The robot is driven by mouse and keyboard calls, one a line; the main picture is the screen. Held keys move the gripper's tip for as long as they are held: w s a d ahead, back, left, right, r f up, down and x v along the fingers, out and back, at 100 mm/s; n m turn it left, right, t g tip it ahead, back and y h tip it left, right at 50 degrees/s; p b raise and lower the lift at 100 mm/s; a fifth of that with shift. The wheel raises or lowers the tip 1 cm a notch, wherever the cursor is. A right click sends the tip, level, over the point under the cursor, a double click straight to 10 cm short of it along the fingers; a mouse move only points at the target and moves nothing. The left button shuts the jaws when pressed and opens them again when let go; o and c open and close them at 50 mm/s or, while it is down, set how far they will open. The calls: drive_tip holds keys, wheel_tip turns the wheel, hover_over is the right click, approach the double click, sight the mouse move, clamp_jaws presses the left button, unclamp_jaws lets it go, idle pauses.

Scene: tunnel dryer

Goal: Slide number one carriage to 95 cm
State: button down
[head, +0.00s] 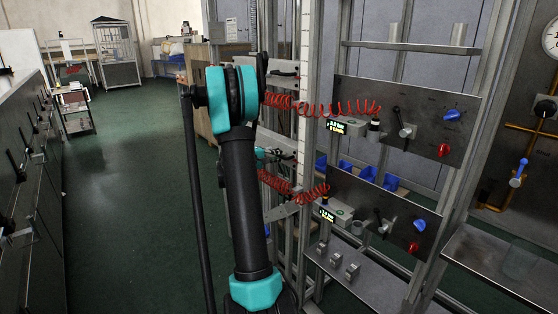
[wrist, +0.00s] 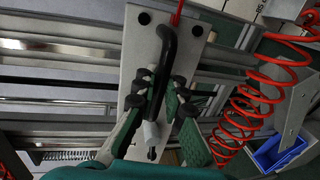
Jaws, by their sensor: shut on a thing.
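In the wrist view, a pale grey carriage plate (wrist: 196,48) with dark round holes carries a black bar handle (wrist: 167,42). My gripper (wrist: 160,95) has its green-padded fingers on both sides of this handle and is shut on it. A red line runs from the top of the plate. No number shows on the plate, so I cannot tell from it which carriage this is.
A lower panel (head: 375,212) has similar levers and knobs. Blue bins (head: 367,174) sit behind. The green floor (head: 130,190) to the left is clear.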

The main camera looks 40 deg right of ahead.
drive_tip(key=c, duration=1.6)
unclamp_jaws()
drive_tip(key=v, duration=1.2)
drive_tip(key=s+a+f+t+y, duration=0.1)
drive_tip(key=s+a+f+y, duration=0.4)
drive_tip(key=s+a, duration=0.4)
drive_tip(key=s+a+f+t+y, duration=0.1)
drive_tip(key=s+a+f+y, duration=0.4)
drive_tip(key=s+a, duration=0.4)
drive_tip(key=s+a+f+m+t+y, duration=0.1)
drive_tip(key=s+a+f+y, duration=0.4)
drive_tip(key=s+a, duration=0.4)
drive_tip(key=shift+a+f+y, duration=0.1)
drive_tip(key=shift+a+y, duration=0.05)
drive_tip(key=shift+a, duration=1.05)
drive_tip(key=shift+a+f+y, duration=0.15)
drive_tip(key=shift+a, duration=1.05)
